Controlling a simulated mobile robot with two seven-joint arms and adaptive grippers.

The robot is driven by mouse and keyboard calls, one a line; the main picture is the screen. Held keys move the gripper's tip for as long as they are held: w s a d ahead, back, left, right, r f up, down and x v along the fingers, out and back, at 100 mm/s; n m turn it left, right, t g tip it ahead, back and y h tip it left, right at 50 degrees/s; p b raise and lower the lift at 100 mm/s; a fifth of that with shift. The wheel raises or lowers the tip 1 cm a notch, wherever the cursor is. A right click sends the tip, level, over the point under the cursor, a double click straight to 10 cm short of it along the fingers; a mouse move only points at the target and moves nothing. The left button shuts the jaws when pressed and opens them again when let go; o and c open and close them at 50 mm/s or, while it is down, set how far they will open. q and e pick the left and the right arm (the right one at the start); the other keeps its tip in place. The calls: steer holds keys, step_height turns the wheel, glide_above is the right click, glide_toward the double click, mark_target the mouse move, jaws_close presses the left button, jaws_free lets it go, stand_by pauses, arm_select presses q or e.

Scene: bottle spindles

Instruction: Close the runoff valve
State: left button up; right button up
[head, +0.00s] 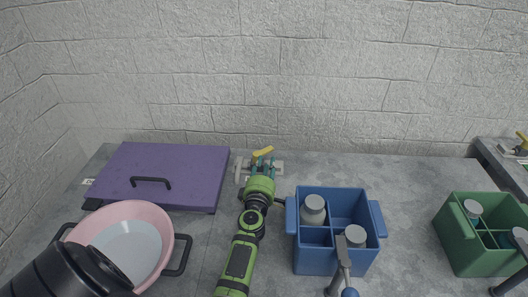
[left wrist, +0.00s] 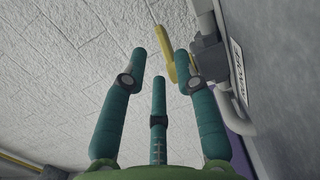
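The runoff valve shows at the back of the counter in the head view, a grey pipe fitting (head: 278,168) with a yellow lever (head: 264,152). The lever slants up to the right there. My left gripper (head: 262,163), green with teal fingers, is right at the valve and hides part of it. In the left wrist view the gripper (left wrist: 160,63) is open, its fingers spread. The yellow lever (left wrist: 164,50) shows between the outer fingertips, close to the right one. I cannot tell whether they touch. The grey valve body (left wrist: 209,55) is beside that finger. My right gripper is not in view.
A purple lidded box (head: 190,165) and a pink bowl (head: 168,227) are on the left. A blue divided crate (head: 318,265) with white bottles is right of my arm. A green crate (head: 465,252) and another yellow-levered valve (head: 522,138) are far right. A wall stands behind.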

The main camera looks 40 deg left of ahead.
mark_target(268, 152)
arm_select(q)
steer(key=b+x, duration=0.1)
steer(key=x, duration=0.4)
steer(key=shift+a, duration=0.1)
steer(key=shift+w+a, duration=0.25)
steer(key=shift+w, duration=0.1)
jaws_close()
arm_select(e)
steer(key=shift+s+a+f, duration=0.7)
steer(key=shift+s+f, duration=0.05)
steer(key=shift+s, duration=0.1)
